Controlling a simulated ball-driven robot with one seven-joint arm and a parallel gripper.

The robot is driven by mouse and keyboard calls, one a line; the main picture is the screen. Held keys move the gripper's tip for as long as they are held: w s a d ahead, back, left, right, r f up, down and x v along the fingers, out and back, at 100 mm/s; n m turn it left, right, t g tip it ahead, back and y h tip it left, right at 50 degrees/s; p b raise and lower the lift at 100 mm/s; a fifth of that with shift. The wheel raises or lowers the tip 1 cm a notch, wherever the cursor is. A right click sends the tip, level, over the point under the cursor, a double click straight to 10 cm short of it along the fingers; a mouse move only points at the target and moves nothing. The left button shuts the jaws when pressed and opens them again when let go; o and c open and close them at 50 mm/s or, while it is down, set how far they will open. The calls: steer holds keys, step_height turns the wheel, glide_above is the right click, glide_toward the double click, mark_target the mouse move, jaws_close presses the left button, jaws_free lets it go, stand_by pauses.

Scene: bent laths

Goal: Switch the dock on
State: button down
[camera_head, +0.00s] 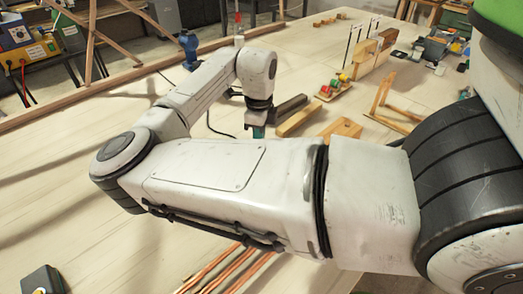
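My white arm crosses the view, and its dark end, my gripper (258,118), points down over the table around the middle. A small teal piece (258,131) shows just below it. I cannot tell if this is a fingertip or a separate thing. My arm link hides what lies below, and the finger opening is not visible. No thing is clearly recognisable as the dock. A wooden base with red, green and yellow knobs (335,86) sits right of my gripper. A small black device (42,280) lies at the lower left.
Beside my gripper lie a dark block (290,106) and wooden blocks (300,119). A wooden frame (392,106) stands farther right. Copper-coloured rods (222,268) lie below my arm. Bent laths (92,32) and a blue clamp-like thing (189,48) stand at the back left. The left table is mostly clear.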

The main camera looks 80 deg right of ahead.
steer(key=shift+f+b, duration=0.45)
steer(key=shift+f, duration=0.5)
stand_by(0.5)
steer(key=shift+r+p, duration=3)
steer(key=shift+r, duration=0.55)
